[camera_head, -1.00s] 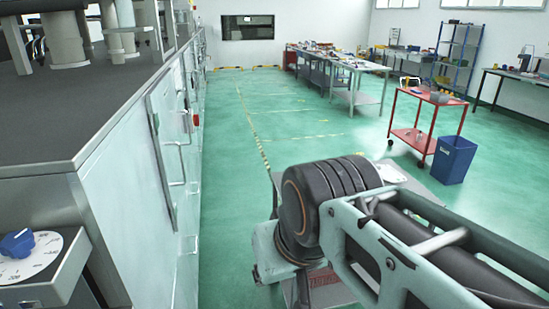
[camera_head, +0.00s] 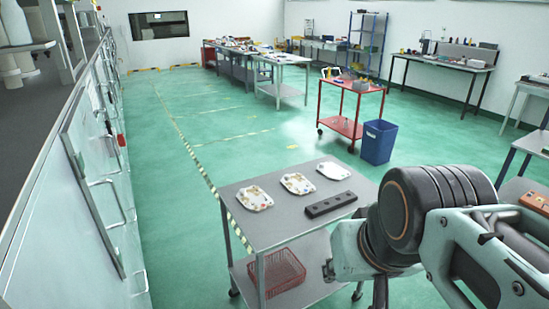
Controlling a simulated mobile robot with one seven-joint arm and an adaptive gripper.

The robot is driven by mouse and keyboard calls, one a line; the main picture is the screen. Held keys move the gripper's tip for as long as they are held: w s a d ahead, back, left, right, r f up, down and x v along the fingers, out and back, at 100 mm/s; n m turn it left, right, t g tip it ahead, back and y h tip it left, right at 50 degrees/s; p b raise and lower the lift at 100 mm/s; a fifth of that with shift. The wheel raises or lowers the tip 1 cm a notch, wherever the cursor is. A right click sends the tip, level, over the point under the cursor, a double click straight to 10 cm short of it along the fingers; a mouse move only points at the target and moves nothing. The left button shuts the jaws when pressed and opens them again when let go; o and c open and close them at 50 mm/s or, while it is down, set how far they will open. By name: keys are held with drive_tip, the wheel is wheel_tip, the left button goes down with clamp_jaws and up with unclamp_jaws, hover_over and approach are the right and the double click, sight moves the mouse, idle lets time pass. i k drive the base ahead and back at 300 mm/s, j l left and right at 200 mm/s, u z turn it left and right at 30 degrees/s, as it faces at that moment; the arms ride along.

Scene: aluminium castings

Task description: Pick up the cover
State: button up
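Three flat pale pieces lie on top of the grey cart: a left one (camera_head: 254,198) and a middle one (camera_head: 297,184) with coloured spots, and a plainer white one (camera_head: 334,171) at the right. I cannot tell which of them, if any, is the cover. A long dark block with holes (camera_head: 331,205) lies in front of them. My arm crosses the lower right of the view. My gripper does not show.
The grey cart (camera_head: 262,238) stands ahead, with a red basket (camera_head: 277,272) on its lower shelf. A red trolley (camera_head: 346,127) and a blue bin (camera_head: 378,142) stand behind it. Grey cabinets (camera_head: 62,215) line the left. Green floor is free between cabinets and cart.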

sight(296, 184)
drive_tip(key=i+l+z, duration=0.3)
drive_tip(key=z, duration=0.15)
drive_tip(key=i+l+z, duration=0.55)
drive_tip(key=i+z, duration=1.05)
drive_tip(key=i, duration=0.8)
drive_tip(key=i+u, duration=0.35)
drive_tip(key=i, duration=0.15)
drive_tip(key=i+l+u, duration=0.15)
drive_tip(key=i+u, duration=1.2)
drive_tip(key=i+j+u, duration=0.1)
drive_tip(key=i+u, duration=0.25)
drive_tip(key=u, duration=0.15)
drive_tip(key=i+u, duration=0.45)
drive_tip(key=k, duration=0.1)
